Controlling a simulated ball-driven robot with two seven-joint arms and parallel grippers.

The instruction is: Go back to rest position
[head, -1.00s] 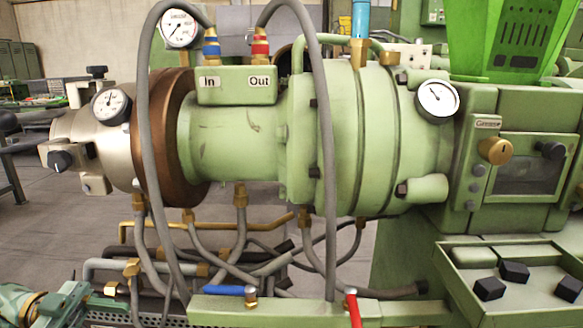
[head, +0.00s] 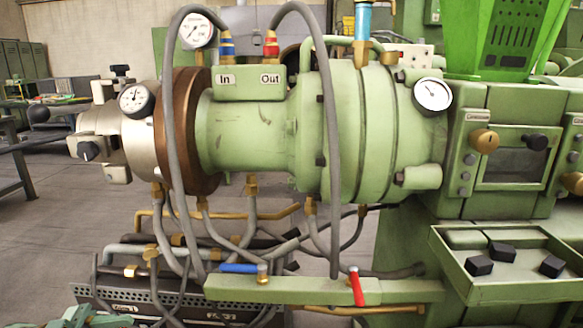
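Neither of my grippers is in the head view, so I cannot see their state. A green extruder (head: 245,135) fills the middle, with a brown ring (head: 190,130) and a silver end at its left. A pipe manifold (head: 320,290) runs below it. Its blue valve handle (head: 240,268) points left along the manifold. Its red valve handle (head: 356,288) points across the manifold, slightly tilted. Grey hoses connect to the "In" and "Out" fittings on top.
A green tray (head: 480,293) at the lower right holds black blocks (head: 503,252). A green hopper (head: 505,40) stands above the control panel at right. A teal machine part (head: 90,318) shows at the lower left edge. Open grey floor (head: 70,215) lies at left.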

